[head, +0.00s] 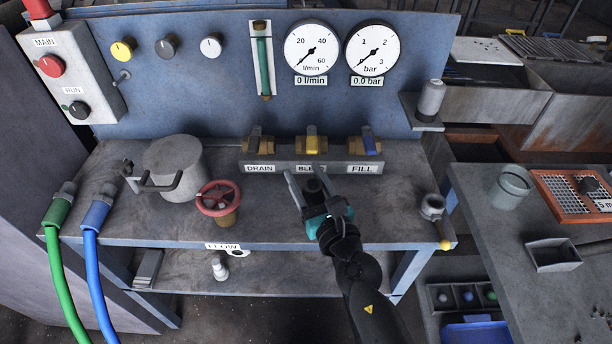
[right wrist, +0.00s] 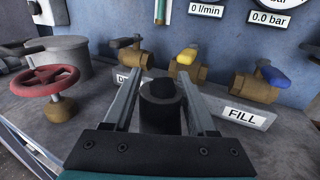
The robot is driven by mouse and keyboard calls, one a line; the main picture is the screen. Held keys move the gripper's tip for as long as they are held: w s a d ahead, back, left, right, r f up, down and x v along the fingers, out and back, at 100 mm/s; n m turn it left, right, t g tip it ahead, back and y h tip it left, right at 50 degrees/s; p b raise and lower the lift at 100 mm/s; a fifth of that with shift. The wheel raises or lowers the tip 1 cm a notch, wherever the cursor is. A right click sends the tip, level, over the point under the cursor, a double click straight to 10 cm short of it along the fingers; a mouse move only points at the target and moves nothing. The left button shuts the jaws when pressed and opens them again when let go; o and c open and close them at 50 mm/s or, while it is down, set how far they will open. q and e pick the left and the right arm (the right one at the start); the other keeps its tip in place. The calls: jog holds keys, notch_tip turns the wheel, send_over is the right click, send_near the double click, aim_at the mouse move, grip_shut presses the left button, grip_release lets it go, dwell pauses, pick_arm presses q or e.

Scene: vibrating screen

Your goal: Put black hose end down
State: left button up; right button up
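My right gripper (head: 308,179) reaches in over the middle of the bench, in front of the valve block. Its two grey fingers (right wrist: 158,84) stand well apart. A short black cylinder with a darker knob-like top (right wrist: 161,112) shows between the fingers in the right wrist view. A dark piece (head: 313,186) also shows between them in the head view. I cannot tell whether this is the black hose end or a fitting on the bench, and I see no firm finger contact. No black hose run is clearly visible. My left gripper is out of view.
Behind the gripper is the valve block with DRAIN, BLEED and FILL labels (head: 262,168). A red handwheel (head: 219,197) and a grey lidded pot (head: 176,166) stand left. Green (head: 61,262) and blue (head: 92,262) hoses hang at far left. The bench right of the gripper has free room.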

jog(key=shift+o, duration=1.1)
